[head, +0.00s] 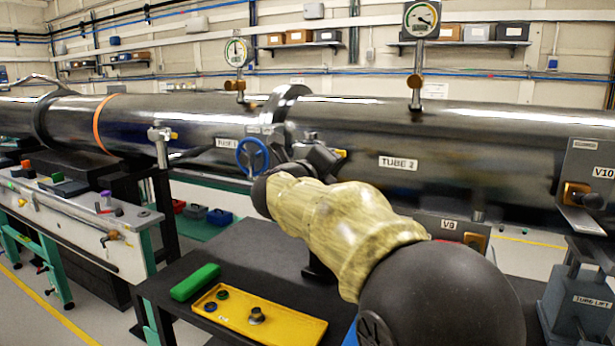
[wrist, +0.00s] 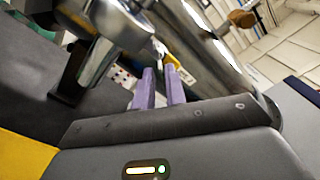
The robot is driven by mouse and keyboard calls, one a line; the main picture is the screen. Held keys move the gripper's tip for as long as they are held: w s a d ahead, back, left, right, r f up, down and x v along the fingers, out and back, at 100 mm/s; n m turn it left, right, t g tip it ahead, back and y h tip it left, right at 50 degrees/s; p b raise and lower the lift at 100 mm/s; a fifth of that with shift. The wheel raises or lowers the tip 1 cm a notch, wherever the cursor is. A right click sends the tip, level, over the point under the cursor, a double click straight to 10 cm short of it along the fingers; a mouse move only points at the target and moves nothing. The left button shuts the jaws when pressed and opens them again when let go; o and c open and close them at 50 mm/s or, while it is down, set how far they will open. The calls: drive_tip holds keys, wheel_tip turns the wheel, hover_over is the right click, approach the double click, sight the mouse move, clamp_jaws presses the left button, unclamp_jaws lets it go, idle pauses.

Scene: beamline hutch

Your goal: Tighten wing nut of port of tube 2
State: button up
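Tube 2 (head: 470,155) is a long dark glossy tube bearing a "TUBE 2" label, lying across the head view. My gripper (head: 318,157) is close to its near side; the fingers are hidden in the head view. In the wrist view, the two purple fingers of my gripper (wrist: 159,75) stand parallel with a narrow empty gap between them. A small yellow part (wrist: 173,58), perhaps the wing nut, shows just beyond the fingertips; contact cannot be told. A yellow bit also shows beside my gripper in the head view (head: 341,153). The port is mostly hidden.
A blue handwheel (head: 252,156) stands left of my gripper. Below are a dark bench (head: 225,250), a yellow tray (head: 290,325) and a green block (head: 195,281). A gauge (head: 420,20) rises above tube 2.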

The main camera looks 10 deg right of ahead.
drive_tip(key=v, duration=1.6)
drive_tip(key=shift+s+b, duration=0.25)
drive_tip(key=shift+b, duration=0.15)
drive_tip(key=shift+w+a, duration=0.1)
drive_tip(key=shift+a, duration=0.05)
